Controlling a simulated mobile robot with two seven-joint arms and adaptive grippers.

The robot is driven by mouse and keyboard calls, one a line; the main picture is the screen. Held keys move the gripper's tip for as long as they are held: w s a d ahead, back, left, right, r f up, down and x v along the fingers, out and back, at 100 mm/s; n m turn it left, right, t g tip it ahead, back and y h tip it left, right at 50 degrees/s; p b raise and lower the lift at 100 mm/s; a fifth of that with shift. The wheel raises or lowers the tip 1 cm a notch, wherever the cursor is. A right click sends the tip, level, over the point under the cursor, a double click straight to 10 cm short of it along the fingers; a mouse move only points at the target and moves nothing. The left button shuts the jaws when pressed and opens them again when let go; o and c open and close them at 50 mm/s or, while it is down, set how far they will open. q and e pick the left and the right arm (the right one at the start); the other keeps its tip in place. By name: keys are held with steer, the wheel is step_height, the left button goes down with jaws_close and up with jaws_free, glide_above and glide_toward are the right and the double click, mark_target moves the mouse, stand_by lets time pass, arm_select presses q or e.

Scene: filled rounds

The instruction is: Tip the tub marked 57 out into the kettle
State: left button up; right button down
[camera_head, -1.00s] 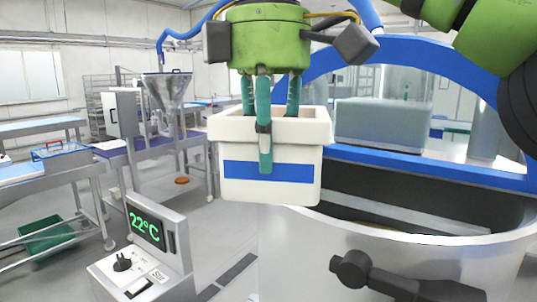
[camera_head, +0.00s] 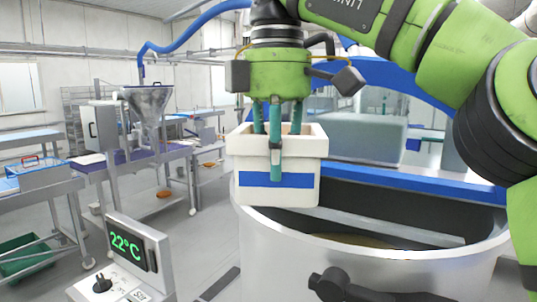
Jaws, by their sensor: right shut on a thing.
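A white square tub (camera_head: 245,160) with a blue band hangs upright in my right gripper (camera_head: 275,160). The gripper is shut on it, with one teal finger down the tub's front wall and others inside the rim. No number can be read on the band from here. The large steel kettle (camera_head: 370,268) stands in front, open at the top, with a blue frame behind its rim. The tub is over the left rear part of the kettle's mouth. Some yellowish-brown content shows low inside the kettle. My left gripper is not in view.
A control box with a green 22°C display (camera_head: 128,245) stands left of the kettle. A black clamp handle (camera_head: 335,284) sticks out at the kettle's front. Steel tables (camera_head: 40,190) and a funnel machine (camera_head: 148,105) stand farther left, with open floor between.

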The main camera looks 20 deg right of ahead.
steer(key=shift+w+d+r+p, duration=0.1)
steer(key=shift+w+d+p, duration=1)
steer(key=shift+w+d, duration=1.3)
steer(key=shift+d+f, duration=0.2)
steer(key=shift+d, duration=0.05)
steer(key=shift+a+f+y, duration=0.2)
steer(key=shift+f+y, duration=0.1)
steer(key=shift+f+t+y, duration=0.1)
steer(key=shift+t+y, duration=0.2)
steer(key=shift+y, duration=0.1)
